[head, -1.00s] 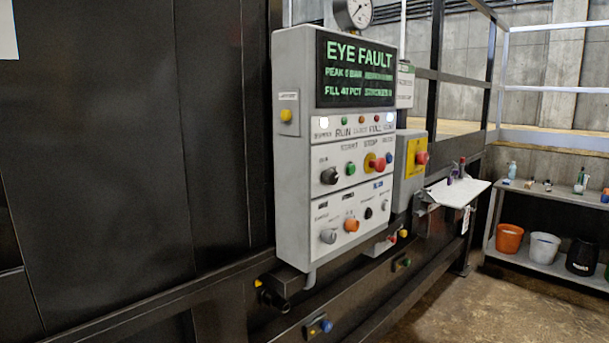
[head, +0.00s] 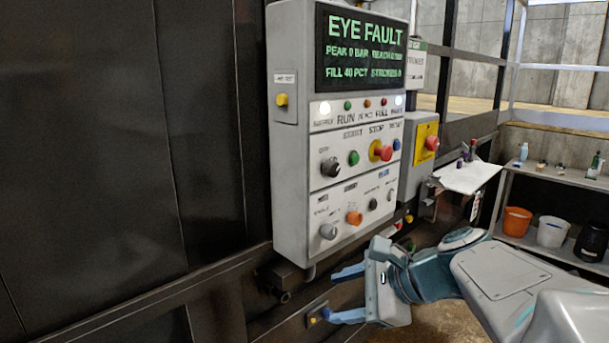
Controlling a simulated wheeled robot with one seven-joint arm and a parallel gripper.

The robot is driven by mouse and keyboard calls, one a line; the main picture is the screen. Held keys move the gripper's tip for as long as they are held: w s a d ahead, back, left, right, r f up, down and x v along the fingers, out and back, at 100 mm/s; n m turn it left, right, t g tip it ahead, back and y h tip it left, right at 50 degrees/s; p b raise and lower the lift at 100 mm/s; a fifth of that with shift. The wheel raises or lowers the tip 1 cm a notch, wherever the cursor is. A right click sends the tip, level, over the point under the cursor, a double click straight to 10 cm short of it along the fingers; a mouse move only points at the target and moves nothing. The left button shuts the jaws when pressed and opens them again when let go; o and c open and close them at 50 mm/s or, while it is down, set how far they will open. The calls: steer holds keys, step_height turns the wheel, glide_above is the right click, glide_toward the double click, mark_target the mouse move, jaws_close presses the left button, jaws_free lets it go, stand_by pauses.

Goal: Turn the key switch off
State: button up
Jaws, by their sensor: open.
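The grey control panel (head: 291,180) hangs on the dark machine wall. Its bottom row holds a grey knob (head: 328,231), an orange knob (head: 354,217), a small black knob (head: 373,204) and a small pale switch (head: 390,195). A larger black knob (head: 330,167) sits in the row above, under a small label. The labels are too blurred to tell surely which is the key switch. My gripper (head: 332,297) is open and empty, below the panel's lower edge and apart from the controls, its blue fingers pointing left.
A red stop button (head: 381,152) and a green button (head: 353,158) share the upper row. A yellow box with a red button (head: 431,143) is at the panel's right. A white shelf (head: 468,178) juts out beyond. The screen (head: 362,50) reads EYE FAULT.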

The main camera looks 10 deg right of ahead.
steer(key=w+d+r+m+t+y, duration=0.1)
steer(key=w+d+r+m+t, duration=0.3)
steer(key=r+m, duration=0.3)
steer(key=m+t+y+p, duration=0.1)
steer(key=m+t, duration=0.3)
glide_toward(336, 171)
steer(key=p+x, duration=0.2)
steer(key=x, duration=0.7)
steer(key=shift+w+a+p, duration=0.25)
steer(key=shift+p, duration=0.15)
steer(key=c, duration=1)
